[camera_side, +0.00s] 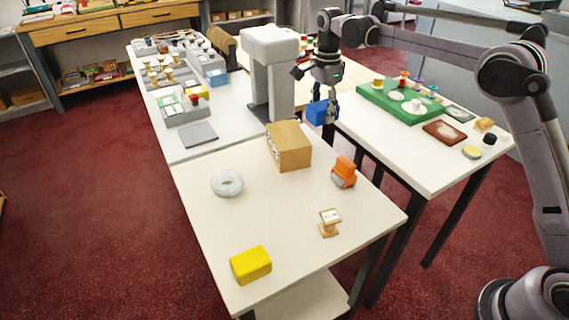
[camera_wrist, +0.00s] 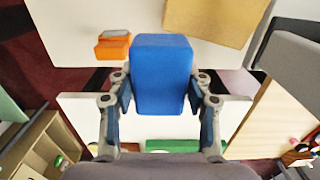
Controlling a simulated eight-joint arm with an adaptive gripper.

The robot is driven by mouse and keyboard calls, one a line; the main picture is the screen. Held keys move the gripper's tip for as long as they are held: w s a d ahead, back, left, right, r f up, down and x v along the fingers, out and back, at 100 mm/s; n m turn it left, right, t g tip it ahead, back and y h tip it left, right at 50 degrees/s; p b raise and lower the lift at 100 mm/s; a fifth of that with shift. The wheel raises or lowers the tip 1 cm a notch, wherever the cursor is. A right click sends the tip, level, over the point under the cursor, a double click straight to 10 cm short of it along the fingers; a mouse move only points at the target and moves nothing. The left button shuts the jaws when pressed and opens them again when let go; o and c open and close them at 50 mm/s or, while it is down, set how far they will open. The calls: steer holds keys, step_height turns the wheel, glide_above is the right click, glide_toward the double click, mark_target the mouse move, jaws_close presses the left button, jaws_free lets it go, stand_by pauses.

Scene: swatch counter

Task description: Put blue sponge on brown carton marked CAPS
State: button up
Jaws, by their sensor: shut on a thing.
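The blue sponge (camera_side: 323,112) is a small blue block. My gripper (camera_side: 329,118) is shut on it and holds it in the air, behind and a little to the right of the carton in the side view. In the wrist view the blue sponge (camera_wrist: 162,75) sits between both fingers of my gripper (camera_wrist: 160,100). The brown carton (camera_side: 289,147) stands on the white table, and its top looks bare. In the wrist view part of the carton (camera_wrist: 215,18) shows at the top right. The CAPS marking is too small to read.
An orange tape dispenser-like object (camera_side: 344,172) stands right of the carton. A grey-white ring (camera_side: 227,183), a wooden stamp-like stand (camera_side: 329,222) and a yellow block (camera_side: 251,265) are on the same table (camera_side: 285,225). A tall grey machine (camera_side: 270,75) stands behind the carton.

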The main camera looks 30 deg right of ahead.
glide_above(299, 144)
step_height(299, 144, down, 4)
steer(key=shift+r, duration=0.2)
steer(key=shift+a+f, duration=0.1)
steer(key=shift+f, duration=1.95)
steer(key=shift+f, duration=0.1)
steer(key=o, duration=0.9)
